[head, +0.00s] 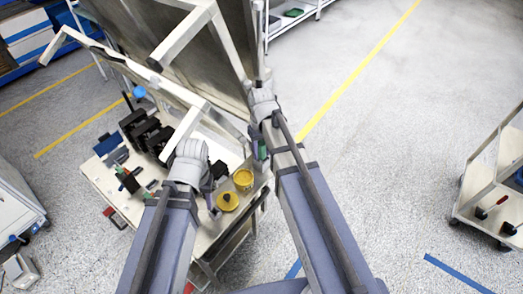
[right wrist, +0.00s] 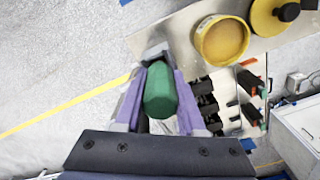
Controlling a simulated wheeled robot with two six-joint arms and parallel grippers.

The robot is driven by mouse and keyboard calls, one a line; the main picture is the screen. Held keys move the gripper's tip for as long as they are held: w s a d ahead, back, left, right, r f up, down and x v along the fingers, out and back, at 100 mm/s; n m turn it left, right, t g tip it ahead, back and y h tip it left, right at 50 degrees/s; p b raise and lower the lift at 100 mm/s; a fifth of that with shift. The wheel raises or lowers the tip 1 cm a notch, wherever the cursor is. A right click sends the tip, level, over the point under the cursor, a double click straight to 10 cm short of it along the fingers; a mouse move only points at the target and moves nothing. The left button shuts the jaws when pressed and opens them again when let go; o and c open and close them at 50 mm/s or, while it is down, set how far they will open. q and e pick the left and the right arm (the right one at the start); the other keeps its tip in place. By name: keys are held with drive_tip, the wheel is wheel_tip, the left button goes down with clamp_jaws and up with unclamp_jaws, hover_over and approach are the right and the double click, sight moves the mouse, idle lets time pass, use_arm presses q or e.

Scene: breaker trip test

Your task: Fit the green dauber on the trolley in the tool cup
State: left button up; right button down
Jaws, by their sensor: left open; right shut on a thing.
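My right gripper (head: 261,150) is shut on a green dauber (right wrist: 160,90), which sits between its two fingers in the right wrist view. The dauber also shows as a small green patch (head: 262,149) in the head view, above the trolley's right edge. A round yellow pot (head: 243,179) with a tan inside stands on the trolley (head: 207,240), close to the right gripper; it also shows in the right wrist view (right wrist: 222,40). I cannot tell whether it is the tool cup. My left gripper (head: 213,203) is open over the trolley, partly hidden by its wrist.
A yellow lid (head: 228,202) with a dark knob lies beside the pot. Black blocks (head: 146,131) and several coloured-handled items stand at the trolley's left. A tilted panel with a pale frame (head: 180,45) rises behind. The floor at right is clear up to another trolley (head: 490,185).

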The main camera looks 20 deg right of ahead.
sight(262, 143)
use_arm(q)
drive_tip(key=shift+f, duration=0.25)
use_arm(e)
drive_tip(key=shift+f, duration=0.3)
drive_tip(key=shift+c, duration=2.1)
unclamp_jaws()
use_arm(q)
drive_tip(key=shift+r, duration=0.1)
use_arm(e)
drive_tip(key=shift+r, duration=0.15)
wheel_tip(262, 143, up, 8)
drive_tip(key=p, duration=0.7)
drive_tip(key=shift+p, duration=0.35)
use_arm(q)
wheel_tip(262, 143, up, 8)
drive_tip(key=shift+f, duration=0.2)
use_arm(e)
drive_tip(key=shift+f, duration=0.2)
